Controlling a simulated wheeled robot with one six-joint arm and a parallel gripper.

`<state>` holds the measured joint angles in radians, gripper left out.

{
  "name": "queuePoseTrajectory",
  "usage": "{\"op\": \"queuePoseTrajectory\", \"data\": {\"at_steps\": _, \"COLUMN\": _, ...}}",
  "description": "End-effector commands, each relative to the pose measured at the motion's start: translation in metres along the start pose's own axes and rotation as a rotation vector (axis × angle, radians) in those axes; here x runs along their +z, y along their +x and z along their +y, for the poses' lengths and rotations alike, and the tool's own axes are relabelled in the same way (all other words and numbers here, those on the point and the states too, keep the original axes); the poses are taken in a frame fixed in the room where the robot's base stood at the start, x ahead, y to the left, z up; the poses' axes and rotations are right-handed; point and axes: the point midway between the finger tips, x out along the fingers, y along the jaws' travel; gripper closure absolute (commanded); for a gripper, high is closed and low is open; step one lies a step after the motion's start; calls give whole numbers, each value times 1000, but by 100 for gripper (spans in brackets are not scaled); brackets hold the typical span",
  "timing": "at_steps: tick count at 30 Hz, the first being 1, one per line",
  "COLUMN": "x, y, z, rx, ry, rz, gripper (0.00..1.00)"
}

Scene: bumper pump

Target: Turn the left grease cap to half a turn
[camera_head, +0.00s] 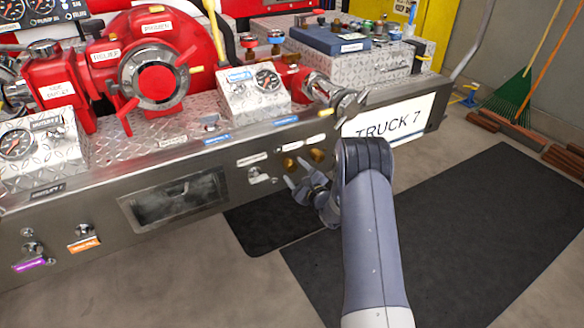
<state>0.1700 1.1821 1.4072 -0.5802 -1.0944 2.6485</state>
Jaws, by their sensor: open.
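Two brass grease caps sit side by side on the bumper's front face, under small white labels. The left grease cap (290,163) is nearer the picture's middle; the right grease cap (317,155) is close beside it. My gripper (296,174) is open, with its fingers pointing toward the bumper just below and in front of the left cap. No contact with the cap can be made out, and nothing shows between the fingers. The cap's turn angle is too small to tell. My arm hides part of the bumper to the right.
A lever valve (262,177) is left of the caps. The metal bumper (90,215) carries a red pump (155,75), a gauge box (253,90) and a TRUCK 7 plate (390,125). A black mat (470,230) lies on open floor at right.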

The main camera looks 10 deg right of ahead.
Motion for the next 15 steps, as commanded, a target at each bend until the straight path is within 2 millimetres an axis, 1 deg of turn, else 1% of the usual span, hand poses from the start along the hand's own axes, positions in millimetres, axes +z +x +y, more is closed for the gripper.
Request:
{"op": "queuePoseTrajectory", "data": {"at_steps": 1, "x": 1, "y": -10, "z": -2, "rx": 0, "ry": 2, "rz": 2, "gripper": 40}}
{"op": "queuePoseTrajectory", "data": {"at_steps": 3, "x": 1, "y": -24, "z": -2, "rx": 0, "ry": 1, "rz": 3, "gripper": 40}}
{"op": "queuePoseTrajectory", "data": {"at_steps": 9, "x": 0, "y": -57, "z": -1, "rx": -1, "ry": 0, "rz": 2, "gripper": 40}}
{"op": "queuePoseTrajectory", "data": {"at_steps": 12, "x": 0, "y": -67, "z": -1, "rx": 0, "ry": 0, "rz": 0, "gripper": 40}}
{"op": "queuePoseTrajectory", "data": {"at_steps": 15, "x": 0, "y": -72, "z": -1, "rx": 0, "ry": 0, "rz": -1, "gripper": 40}}
